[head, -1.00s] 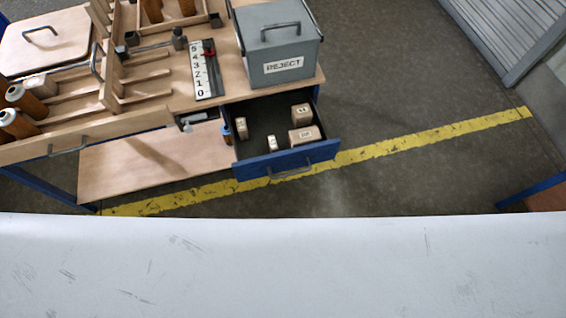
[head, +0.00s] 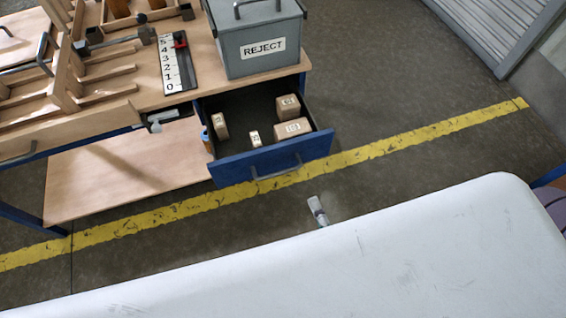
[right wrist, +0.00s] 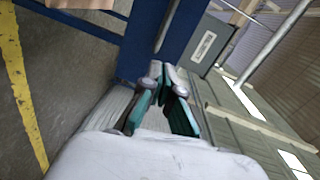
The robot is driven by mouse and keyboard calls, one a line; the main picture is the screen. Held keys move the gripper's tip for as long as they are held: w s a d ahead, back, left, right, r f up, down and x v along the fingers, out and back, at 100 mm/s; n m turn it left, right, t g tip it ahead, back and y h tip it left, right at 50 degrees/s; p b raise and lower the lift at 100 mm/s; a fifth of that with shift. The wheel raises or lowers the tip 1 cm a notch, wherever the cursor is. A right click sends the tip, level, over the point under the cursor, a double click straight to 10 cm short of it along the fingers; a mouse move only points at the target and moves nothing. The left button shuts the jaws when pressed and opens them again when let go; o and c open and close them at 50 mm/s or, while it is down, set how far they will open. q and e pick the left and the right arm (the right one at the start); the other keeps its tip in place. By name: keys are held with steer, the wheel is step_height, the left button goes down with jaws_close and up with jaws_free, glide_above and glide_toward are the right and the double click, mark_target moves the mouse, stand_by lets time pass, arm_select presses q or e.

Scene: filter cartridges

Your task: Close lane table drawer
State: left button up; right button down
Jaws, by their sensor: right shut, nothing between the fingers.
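The lane table drawer (head: 262,160) has a blue front with a grey bar handle (head: 276,172). It is pulled out below the table top, with several small labelled boxes inside. My right gripper (head: 316,205) is a small grey shape in front of the drawer, a little right of and below the handle in the head view, apart from it there. In the right wrist view the shut, empty gripper (right wrist: 161,80) has teal finger pads and points toward a blue panel (right wrist: 150,45), which looks like the drawer front. Contact cannot be told. My left gripper is not in view.
A grey REJECT bin (head: 258,40) stands on the table top (head: 135,72) above the drawer, beside a numbered scale board (head: 176,65). A yellow floor line (head: 400,143) runs past the drawer. Open floor lies to the right.

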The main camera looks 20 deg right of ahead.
mark_target(294, 147)
steer(key=shift+m+t, duration=0.5)
steer(key=shift+m, duration=0.2)
steer(key=w+r, duration=0.1)
steer(key=w, duration=0.3)
steer(key=w+r, duration=0.1)
steer(key=w, duration=0.4)
steer(key=w+p, duration=0.1)
steer(key=w, duration=0.3)
steer(key=shift+w+a+r, duration=0.2)
steer(key=shift+w+r, duration=0.15)
steer(key=shift+r, duration=0.05)
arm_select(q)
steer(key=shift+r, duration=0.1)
arm_select(e)
steer(key=shift+w, duration=0.45)
